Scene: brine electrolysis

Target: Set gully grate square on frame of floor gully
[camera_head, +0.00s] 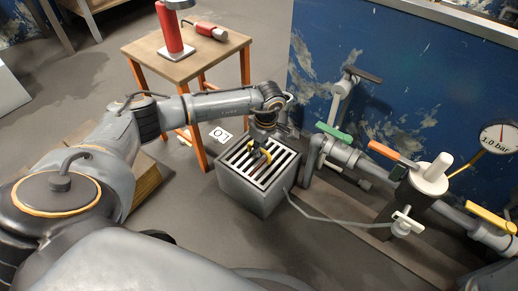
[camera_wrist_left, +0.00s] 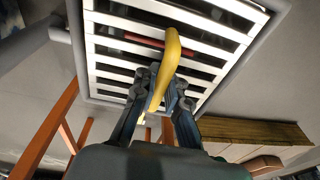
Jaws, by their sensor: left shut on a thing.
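The gully grate (camera_head: 240,160), with pale bars and dark slots, lies over the top of the grey box-shaped floor gully (camera_head: 248,196). In the left wrist view the grate (camera_wrist_left: 108,43) appears inside the grey frame (camera_wrist_left: 77,50), its edges roughly parallel to it. I cannot tell if it is fully down. My left gripper (camera_head: 259,155) is above the grate, shut on its yellow handle (camera_wrist_left: 172,55); the fingers also show in the left wrist view (camera_wrist_left: 160,88). A red piece shows through the slots. My right gripper is out of view.
A wooden table (camera_head: 165,60) with a red stand (camera_head: 171,35) and a red-and-grey tool (camera_head: 212,31) stands behind. Pipes with a green lever (camera_head: 333,131), an orange lever (camera_head: 393,153) and a pressure gauge (camera_head: 497,137) are on the right. A grey hose (camera_head: 330,219) runs beside the gully.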

